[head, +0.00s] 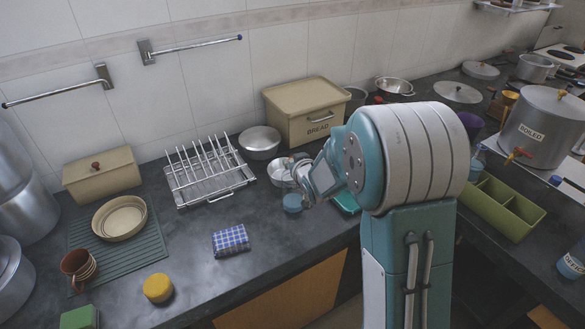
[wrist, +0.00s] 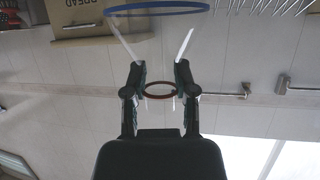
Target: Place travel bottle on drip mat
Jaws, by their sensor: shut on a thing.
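My gripper (head: 306,187) is at the counter's middle, partly hidden by my arm. In the wrist view its fingers (wrist: 159,68) are closed around a see-through thing, the travel bottle by its look, with a red ring (wrist: 160,96) between the fingers and a blue rim (wrist: 158,9) farther out. In the head view a round blue part (head: 292,204) shows just below the gripper; most of the bottle is hidden or hard to see. The drip mat (head: 151,243) is a dark green ribbed sheet at the left, bearing a cream bowl (head: 119,218) and a brown mug (head: 80,268).
A dish rack (head: 208,181), steel pots and a bread bin (head: 305,112) stand behind. A checked cloth (head: 231,241) and a yellow round thing (head: 158,288) lie between gripper and mat, near the front. A cream box (head: 102,174) stands at the mat's back. The mat's right front is bare.

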